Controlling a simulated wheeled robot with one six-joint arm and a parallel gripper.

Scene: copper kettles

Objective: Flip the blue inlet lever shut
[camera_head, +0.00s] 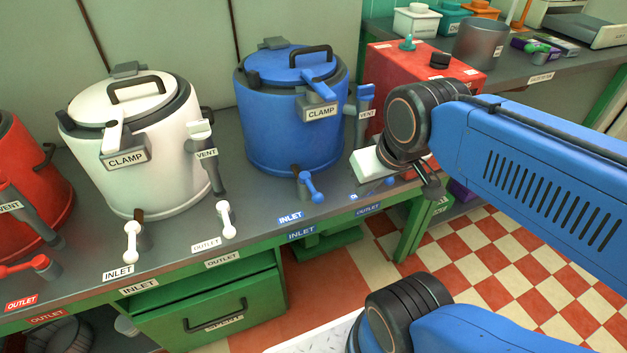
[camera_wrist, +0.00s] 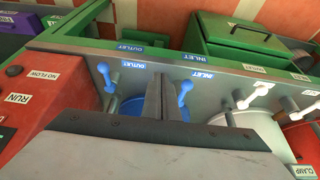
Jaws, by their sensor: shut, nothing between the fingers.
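The blue inlet lever (camera_head: 312,187) sits on the bench front below the blue kettle (camera_head: 285,120), beside a blue INLET label (camera_head: 290,217). Its ball end points down and to the right in the head view. In the wrist view the inlet lever (camera_wrist: 185,95) stands just right of my gripper (camera_wrist: 161,82), with a small gap or light contact; I cannot tell which. My gripper's two dark fingers are together and empty. The blue outlet lever (camera_wrist: 107,76) is on the other side of the fingers. In the head view my wrist hides most of that lever.
The white kettle (camera_head: 135,145) with its white inlet lever (camera_head: 132,240) and white outlet lever (camera_head: 226,218) stands to the left. A red control box (camera_head: 400,62) stands behind my wrist. A green drawer (camera_head: 205,312) is below the bench (camera_head: 60,275).

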